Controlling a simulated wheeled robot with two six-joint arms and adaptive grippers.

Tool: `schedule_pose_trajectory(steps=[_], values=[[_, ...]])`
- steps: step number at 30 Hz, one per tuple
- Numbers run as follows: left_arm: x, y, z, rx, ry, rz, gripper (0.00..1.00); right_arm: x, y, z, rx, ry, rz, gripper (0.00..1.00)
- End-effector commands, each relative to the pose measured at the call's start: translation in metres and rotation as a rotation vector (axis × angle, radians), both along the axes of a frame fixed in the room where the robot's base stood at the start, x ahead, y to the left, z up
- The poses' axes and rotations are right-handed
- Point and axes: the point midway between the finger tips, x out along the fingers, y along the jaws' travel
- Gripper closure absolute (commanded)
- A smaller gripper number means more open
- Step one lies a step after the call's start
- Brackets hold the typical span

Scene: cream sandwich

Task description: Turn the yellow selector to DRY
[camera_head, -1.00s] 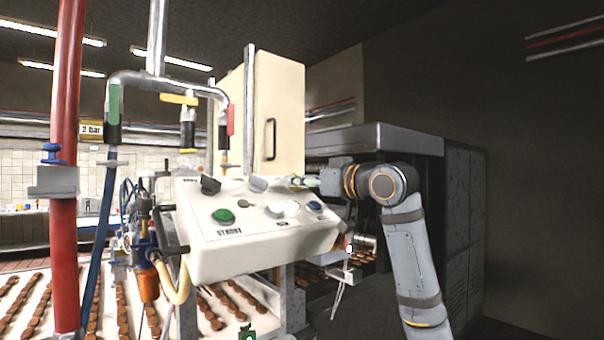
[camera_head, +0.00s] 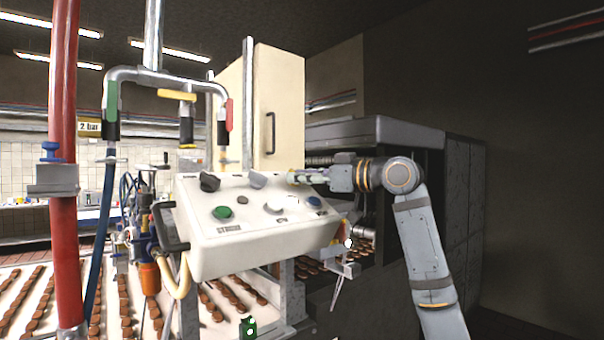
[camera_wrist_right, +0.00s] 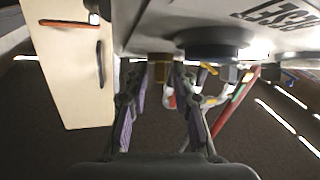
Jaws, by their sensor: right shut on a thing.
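The cream control panel (camera_head: 262,232) faces me in the head view. My right gripper (camera_head: 299,177) reaches its upper right edge from the right. In the right wrist view, the two fingers (camera_wrist_right: 160,80) stand on either side of a small gold-yellow knob under the panel face, which I take as the yellow selector (camera_wrist_right: 159,67). The fingers are shut on it. In the head view the selector is mostly hidden by the fingers, and its DRY mark cannot be read. My left gripper is not in view.
The panel also carries a green button (camera_head: 222,212), a white knob (camera_head: 281,202), a blue button (camera_head: 314,201) and black and grey switches. A cream cabinet (camera_head: 277,100) stands behind. A red pipe (camera_head: 62,170) is at left. A dark machine (camera_head: 420,220) lies behind my right arm.

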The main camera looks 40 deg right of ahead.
Motion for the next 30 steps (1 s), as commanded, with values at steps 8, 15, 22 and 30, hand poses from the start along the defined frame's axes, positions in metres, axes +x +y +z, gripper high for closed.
schedule_pose_trajectory(steps=[8,15,22,30], values=[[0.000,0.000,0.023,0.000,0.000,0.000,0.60,0.002,-0.004,0.003,-0.098,-0.006,0.173,1.00],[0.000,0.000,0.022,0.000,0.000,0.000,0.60,0.001,-0.003,0.000,-0.104,-0.008,0.182,1.00],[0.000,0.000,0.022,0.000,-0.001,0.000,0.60,0.002,-0.003,0.000,-0.104,-0.007,0.181,0.68],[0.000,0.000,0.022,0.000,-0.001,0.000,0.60,0.001,-0.003,0.000,-0.103,-0.008,0.180,0.67]])
